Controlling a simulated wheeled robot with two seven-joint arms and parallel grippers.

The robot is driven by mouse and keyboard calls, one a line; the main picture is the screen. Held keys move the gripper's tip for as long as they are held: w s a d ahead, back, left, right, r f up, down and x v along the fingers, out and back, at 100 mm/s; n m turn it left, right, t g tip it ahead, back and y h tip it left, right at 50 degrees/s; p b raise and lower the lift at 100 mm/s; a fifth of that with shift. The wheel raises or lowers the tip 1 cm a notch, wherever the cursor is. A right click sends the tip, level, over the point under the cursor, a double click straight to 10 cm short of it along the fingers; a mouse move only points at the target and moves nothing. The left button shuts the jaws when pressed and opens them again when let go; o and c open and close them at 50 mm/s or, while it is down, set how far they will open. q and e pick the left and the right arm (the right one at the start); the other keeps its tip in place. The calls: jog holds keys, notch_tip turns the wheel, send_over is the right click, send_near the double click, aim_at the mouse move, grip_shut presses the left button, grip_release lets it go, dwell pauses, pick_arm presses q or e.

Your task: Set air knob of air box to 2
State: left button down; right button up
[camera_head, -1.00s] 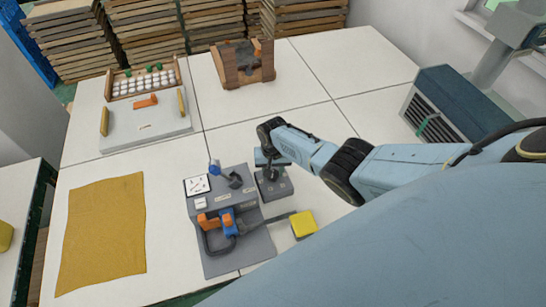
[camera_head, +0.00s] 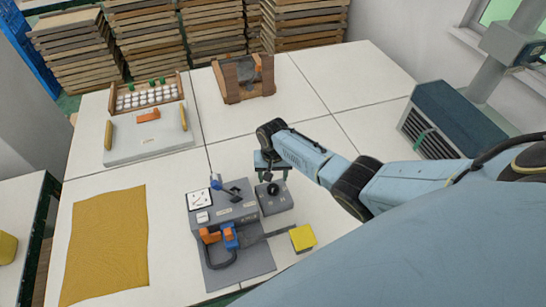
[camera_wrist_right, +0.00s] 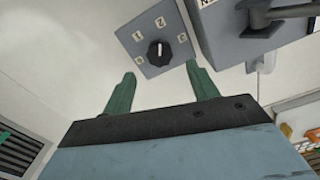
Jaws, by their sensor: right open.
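The air box is a small grey box (camera_head: 278,204) with a black round knob (camera_head: 273,189) on top, to the right of the larger grey control unit. In the right wrist view the knob (camera_wrist_right: 158,52) sits on a grey plate (camera_wrist_right: 146,70) with digits around it, a 2 at the top. A white line on the knob runs roughly up and down; which end points is hard to tell. My right gripper (camera_head: 273,178) is open and empty above and behind the box. In the wrist view its green fingers (camera_wrist_right: 160,76) are spread below the knob, apart from it. My left gripper is not in view.
The control unit (camera_head: 224,210) with a gauge, levers and an orange and blue clamp stands left of the box. A yellow block (camera_head: 303,238) lies in front. A yellow cloth (camera_head: 105,245) and a white tray (camera_head: 150,140) are at left.

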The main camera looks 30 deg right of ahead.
aim_at(273, 188)
notch_tip(273, 188, up, 8)
jog(key=shift+f, duration=0.2)
dwell(0.6)
